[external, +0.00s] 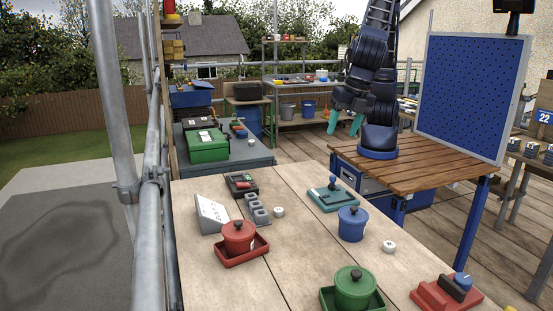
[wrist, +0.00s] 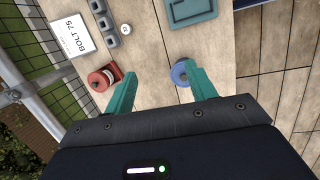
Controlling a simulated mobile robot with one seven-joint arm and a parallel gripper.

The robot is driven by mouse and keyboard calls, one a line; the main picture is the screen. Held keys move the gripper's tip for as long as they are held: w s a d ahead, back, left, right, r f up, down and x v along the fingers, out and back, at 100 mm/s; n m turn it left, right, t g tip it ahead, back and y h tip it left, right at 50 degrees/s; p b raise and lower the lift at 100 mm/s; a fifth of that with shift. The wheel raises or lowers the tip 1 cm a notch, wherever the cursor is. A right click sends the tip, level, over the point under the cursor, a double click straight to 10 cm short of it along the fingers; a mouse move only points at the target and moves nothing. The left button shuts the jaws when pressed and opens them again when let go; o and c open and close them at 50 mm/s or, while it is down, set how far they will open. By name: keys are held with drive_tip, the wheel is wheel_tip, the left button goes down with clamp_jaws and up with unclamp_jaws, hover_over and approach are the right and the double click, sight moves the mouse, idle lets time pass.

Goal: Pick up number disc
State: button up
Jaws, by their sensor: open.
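Two small white discs lie apart on the wooden table top. One disc (external: 279,211) is right of the grey blocks, and it also shows in the wrist view (wrist: 125,29). The other disc (external: 388,246) is right of the blue pot; I cannot find it in the wrist view. Each has a dark mark too small to read in the external view. In the wrist view the gripper (wrist: 160,74) points over the table, away from either disc.
A red pot (external: 238,234) on a red tray, a blue pot (external: 352,225) and a green pot (external: 355,287) stand on the table. Grey blocks (external: 261,215), a card reading BOLT 75 (wrist: 70,37) and a teal tray (external: 333,198) are near the first disc. Scaffold poles (external: 150,205) run left.

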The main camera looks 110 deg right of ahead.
drive_tip(key=s+a+f+n, duration=0.35)
drive_tip(key=a+f, duration=0.55)
drive_tip(key=a, duration=0.4)
drive_tip(key=n+h, duration=0.2)
drive_tip(key=n, duration=0.2)
approach(390, 244)
drive_tip(key=f, duration=0.2)
drive_tip(key=d+f, duration=0.1)
drive_tip(key=shift+w+d+t+y, duration=0.1)
drive_tip(key=shift+w+t+y, duration=0.2)
drive_tip(key=shift+w, duration=0.05)
drive_tip(key=shift+s+x, duration=0.2)
drive_tip(key=shift+x, duration=2.45)
drive_tip(key=shift+d, duration=0.15)
drive_tip(key=c, duration=1.1)
